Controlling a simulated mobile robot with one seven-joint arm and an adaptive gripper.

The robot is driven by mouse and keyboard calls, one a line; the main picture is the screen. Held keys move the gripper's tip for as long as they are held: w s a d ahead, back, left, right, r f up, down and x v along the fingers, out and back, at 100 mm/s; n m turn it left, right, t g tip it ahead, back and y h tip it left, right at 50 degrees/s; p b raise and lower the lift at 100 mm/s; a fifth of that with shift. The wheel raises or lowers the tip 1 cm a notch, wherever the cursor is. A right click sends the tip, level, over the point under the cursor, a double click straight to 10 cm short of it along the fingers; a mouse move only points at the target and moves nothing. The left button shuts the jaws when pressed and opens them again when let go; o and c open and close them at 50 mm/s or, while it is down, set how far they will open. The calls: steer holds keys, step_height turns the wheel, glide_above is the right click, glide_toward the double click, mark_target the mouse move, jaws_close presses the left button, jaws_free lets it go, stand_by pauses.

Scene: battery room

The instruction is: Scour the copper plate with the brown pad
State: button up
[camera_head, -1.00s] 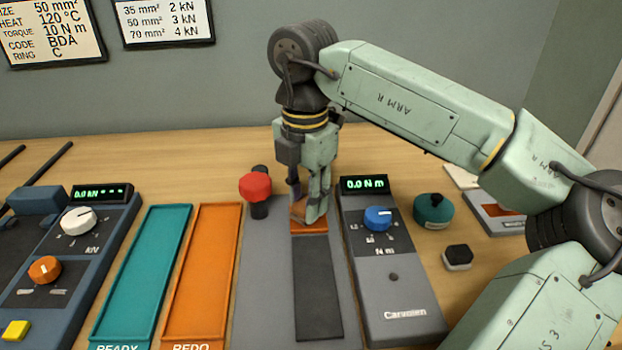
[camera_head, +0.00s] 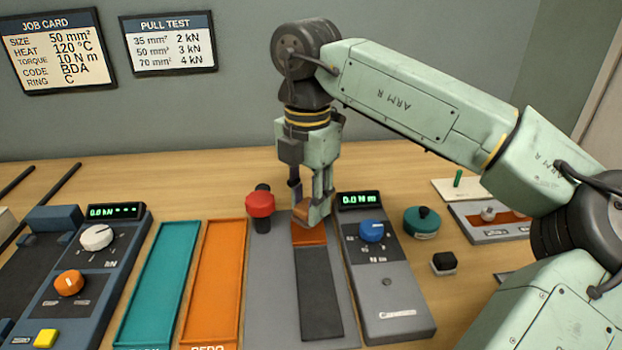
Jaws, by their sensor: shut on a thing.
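The copper plate (camera_head: 310,236) lies flat at the far end of a dark strip on a grey fixture. My gripper (camera_head: 314,212) points down over the plate's far part, its fingers shut on a brown pad (camera_head: 302,214). The pad shows as a small brown block between the fingers, at the plate's far edge. The fingers hide part of it and the back of the plate. I cannot tell whether the pad touches the plate.
A red knob (camera_head: 260,204) stands close left of my gripper. A grey meter (camera_head: 398,300) reading 0.0 N m is close on the right. Orange (camera_head: 212,290) and teal (camera_head: 158,290) trays lie left. A green round tool (camera_head: 422,222) and a black-and-white block (camera_head: 444,263) lie right.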

steer(key=shift+r+p, duration=0.55)
steer(key=shift+r, duration=0.65)
